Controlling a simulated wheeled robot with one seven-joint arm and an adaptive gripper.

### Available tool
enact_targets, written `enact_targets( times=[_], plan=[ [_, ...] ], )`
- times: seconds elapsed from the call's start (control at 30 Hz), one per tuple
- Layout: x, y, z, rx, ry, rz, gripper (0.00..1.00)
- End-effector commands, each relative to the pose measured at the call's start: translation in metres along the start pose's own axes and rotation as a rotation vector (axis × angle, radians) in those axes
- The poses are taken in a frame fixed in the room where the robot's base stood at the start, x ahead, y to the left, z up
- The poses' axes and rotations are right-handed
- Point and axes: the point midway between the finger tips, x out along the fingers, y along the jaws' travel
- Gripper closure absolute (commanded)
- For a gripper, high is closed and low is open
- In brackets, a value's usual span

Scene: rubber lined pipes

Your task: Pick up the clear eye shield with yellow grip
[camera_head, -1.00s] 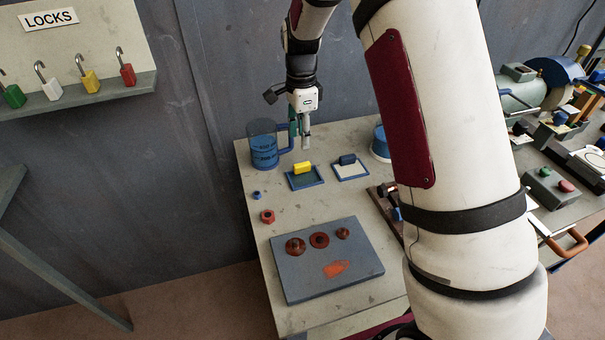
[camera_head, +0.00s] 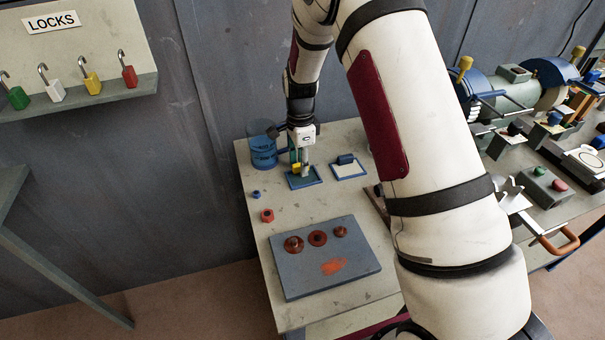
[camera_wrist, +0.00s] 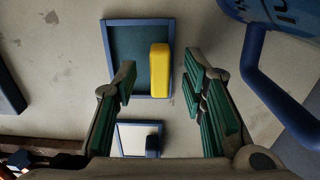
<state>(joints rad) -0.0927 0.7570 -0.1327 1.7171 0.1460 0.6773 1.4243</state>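The eye shield is a blue-framed dark panel with a yellow grip; its frame (camera_head: 318,179) lies on the table in the head view. In the wrist view the frame (camera_wrist: 110,40) and yellow grip (camera_wrist: 160,70) show ahead of my fingers. My gripper (camera_head: 302,169) is right above the shield in the head view and partly covers the yellow grip. In the wrist view my gripper (camera_wrist: 165,95) is open, with green pads on both sides and the yellow grip between their lines, nearer the right pads.
A second blue-framed panel with a white face and blue grip (camera_head: 346,159) lies to the right. A blue mug (camera_head: 263,155) stands close at the left; its handle (camera_wrist: 255,70) is near my right finger. A grey board (camera_head: 325,270) with brown rubber parts lies in front.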

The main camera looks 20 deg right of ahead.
Motion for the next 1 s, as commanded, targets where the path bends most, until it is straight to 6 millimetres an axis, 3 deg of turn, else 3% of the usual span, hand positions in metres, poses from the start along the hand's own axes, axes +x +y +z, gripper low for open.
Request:
enact_targets(
  times=[0.03,0.2,0.63,1.0],
  plan=[
    [0.000,0.000,0.000,0.000,0.000,0.000,0.62],
    [0.000,0.000,0.000,0.000,0.000,0.000,1.00],
    [-0.006,-0.001,0.000,0.000,0.001,-0.003,1.00],
    [-0.071,-0.002,0.000,-0.001,0.001,-0.005,1.00]
  ],
)
